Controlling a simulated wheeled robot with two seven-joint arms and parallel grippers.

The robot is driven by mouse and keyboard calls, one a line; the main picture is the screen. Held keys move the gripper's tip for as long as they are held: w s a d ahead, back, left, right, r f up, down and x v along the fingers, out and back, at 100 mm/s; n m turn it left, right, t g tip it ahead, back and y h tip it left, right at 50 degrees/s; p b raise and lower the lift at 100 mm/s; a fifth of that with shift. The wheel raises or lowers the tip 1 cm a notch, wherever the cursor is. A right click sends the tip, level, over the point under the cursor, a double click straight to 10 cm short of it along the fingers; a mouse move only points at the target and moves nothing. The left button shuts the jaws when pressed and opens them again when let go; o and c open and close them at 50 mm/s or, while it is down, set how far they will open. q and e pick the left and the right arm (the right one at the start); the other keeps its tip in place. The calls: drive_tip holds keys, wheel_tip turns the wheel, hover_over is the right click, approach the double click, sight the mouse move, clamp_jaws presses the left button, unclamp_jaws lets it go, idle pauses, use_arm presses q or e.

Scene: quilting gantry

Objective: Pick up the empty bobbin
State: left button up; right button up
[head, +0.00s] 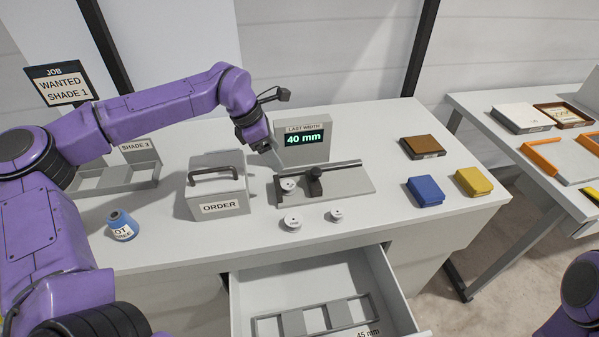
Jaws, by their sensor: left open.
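Three small white bobbins show in the head view. One bobbin (288,185) sits at the left end of the grey measuring gauge (345,183). A second bobbin (292,222) and a smaller third bobbin (337,215) lie on the table in front of the gauge. Small markings show on them, but I cannot tell which one is empty. My left gripper (272,152) is open and empty, above the table behind the gauge's left end and in front of the width display. It is apart from the bobbins. My right gripper is out of view.
The ORDER box (220,208) with a dark handle stands left of the gauge. A display (303,140) reads 40 mm. An open drawer (300,268) juts out in front. Brown, blue and yellow blocks lie at right.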

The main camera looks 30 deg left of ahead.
sight(288, 184)
use_arm(q)
drive_tip(key=f, duration=0.1)
drive_tip(key=d+f, duration=0.1)
drive_tip(key=f+p, duration=0.1)
drive_tip(key=shift+s+d+f, duration=0.2)
drive_tip(key=shift+s, duration=0.15)
drive_tip(key=shift+s+d+f, duration=0.1)
drive_tip(key=shift+s+f, duration=0.1)
drive_tip(key=shift+f, duration=0.05)
drive_tip(key=p+x, duration=0.2)
drive_tip(key=x, duration=0.3)
drive_tip(key=shift+w+f, duration=0.15)
drive_tip(key=shift+f, duration=0.2)
drive_tip(key=shift+r, duration=0.1)
drive_tip(key=c, duration=1.2)
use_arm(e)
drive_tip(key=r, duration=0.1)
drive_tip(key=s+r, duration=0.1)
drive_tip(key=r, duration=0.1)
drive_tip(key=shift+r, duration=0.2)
